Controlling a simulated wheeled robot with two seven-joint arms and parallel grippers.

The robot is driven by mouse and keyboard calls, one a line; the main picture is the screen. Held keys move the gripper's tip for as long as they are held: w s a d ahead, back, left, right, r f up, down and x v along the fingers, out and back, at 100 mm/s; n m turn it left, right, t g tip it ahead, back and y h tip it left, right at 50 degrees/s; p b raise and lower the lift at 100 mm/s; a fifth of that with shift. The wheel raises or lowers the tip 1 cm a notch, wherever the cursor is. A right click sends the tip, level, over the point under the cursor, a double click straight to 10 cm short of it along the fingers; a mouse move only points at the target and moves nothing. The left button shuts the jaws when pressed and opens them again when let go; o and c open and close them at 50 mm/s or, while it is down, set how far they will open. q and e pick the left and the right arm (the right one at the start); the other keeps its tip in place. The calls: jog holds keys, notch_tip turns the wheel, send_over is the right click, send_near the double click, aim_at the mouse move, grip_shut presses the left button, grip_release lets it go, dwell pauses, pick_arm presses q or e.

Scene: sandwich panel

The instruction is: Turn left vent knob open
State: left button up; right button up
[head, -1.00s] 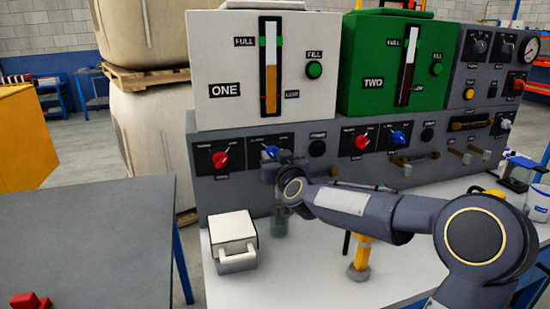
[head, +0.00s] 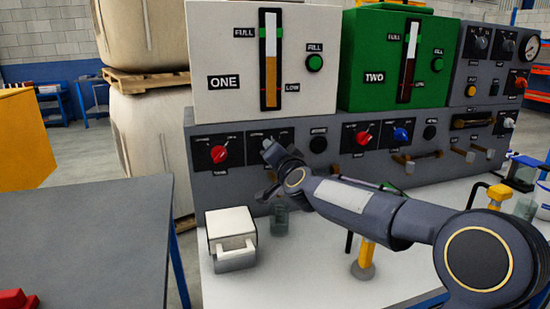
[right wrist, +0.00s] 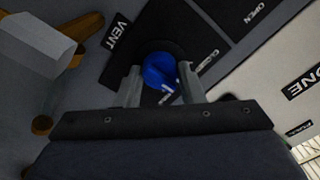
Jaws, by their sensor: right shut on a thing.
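The left vent knob (right wrist: 160,70) is blue and shows in the right wrist view between the two fingers, beside a black label reading VENT. My right gripper (right wrist: 161,84) is shut on it, with one finger on each side. In the head view my right gripper (head: 271,150) is at the left panel's vent plate (head: 283,133), under the white ONE tank (head: 225,45), and hides the knob. A red knob (head: 219,154) sits on the plate to its left. My left gripper is not in view.
A white box with a handle (head: 232,228) and a glass jar (head: 279,222) stand on the white counter below my right arm. A yellow-handled lever (head: 365,258) stands near the forearm. A second blue knob (head: 401,135) is on the right panel.

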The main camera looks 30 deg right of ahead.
jog(key=m+b, duration=0.1)
jog(key=m, duration=0.3)
jog(key=shift+f+m+b, duration=0.15)
jog(key=shift+m+b, duration=0.15)
jog(key=shift+b, duration=0.1)
jog(key=shift+m+b, duration=0.6)
jog(key=shift+m, duration=1.6)
jog(key=o, duration=1)
jog(key=v, duration=0.7)
jog(key=shift+s, duration=0.4)
jog(key=shift+a, duration=0.1)
